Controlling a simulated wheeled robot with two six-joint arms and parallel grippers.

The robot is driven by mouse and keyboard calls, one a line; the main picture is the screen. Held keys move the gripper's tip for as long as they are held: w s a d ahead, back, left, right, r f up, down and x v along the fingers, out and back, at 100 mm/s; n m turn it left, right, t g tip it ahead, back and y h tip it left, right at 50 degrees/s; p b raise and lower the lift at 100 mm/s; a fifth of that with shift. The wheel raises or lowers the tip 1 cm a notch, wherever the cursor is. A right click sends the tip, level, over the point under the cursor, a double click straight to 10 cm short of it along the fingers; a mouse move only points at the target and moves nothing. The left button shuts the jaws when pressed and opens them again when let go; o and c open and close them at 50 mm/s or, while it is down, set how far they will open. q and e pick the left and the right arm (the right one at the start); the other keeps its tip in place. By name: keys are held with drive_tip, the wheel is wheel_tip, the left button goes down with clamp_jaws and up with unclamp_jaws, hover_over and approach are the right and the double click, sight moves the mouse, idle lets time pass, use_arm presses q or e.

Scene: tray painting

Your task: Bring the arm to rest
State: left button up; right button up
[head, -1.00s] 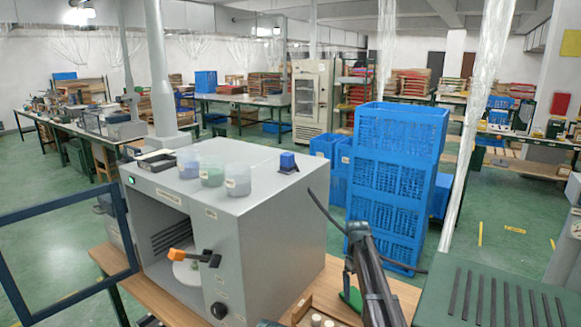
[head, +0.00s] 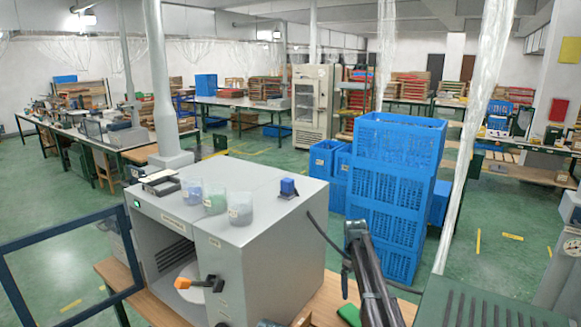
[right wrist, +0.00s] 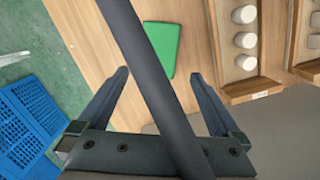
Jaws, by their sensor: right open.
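My right arm rises at the lower right of the head view. Its right gripper (head: 345,286) hangs there beside the grey cabinet, small and partly hidden by the arm. In the right wrist view the two dark fingers (right wrist: 160,78) stand wide apart with nothing held between them. A dark bar crosses in front of them. A green flat piece (right wrist: 161,50) lies on the wooden bench top (right wrist: 85,30) beyond the fingers, apart from them; it also shows in the head view (head: 349,314). My left gripper is not in view.
Several cups and a blue block (head: 288,187) stand on top. Blue crates (head: 385,200) stand behind. A wooden rack (right wrist: 235,85) holds white pieces.

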sight(354, 314)
use_arm(q)
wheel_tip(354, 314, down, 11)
drive_tip(key=b, duration=1)
use_arm(e)
drive_tip(key=f, duration=0.7)
drive_tip(key=s+f, duration=0.1)
drive_tip(key=f, duration=0.3)
drive_tip(key=shift+d, duration=0.35)
use_arm(q)
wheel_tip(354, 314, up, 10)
drive_tip(key=p, duration=1)
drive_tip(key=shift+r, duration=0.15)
use_arm(e)
wheel_tip(354, 314, up, 10)
drive_tip(key=shift+s+r, duration=0.15)
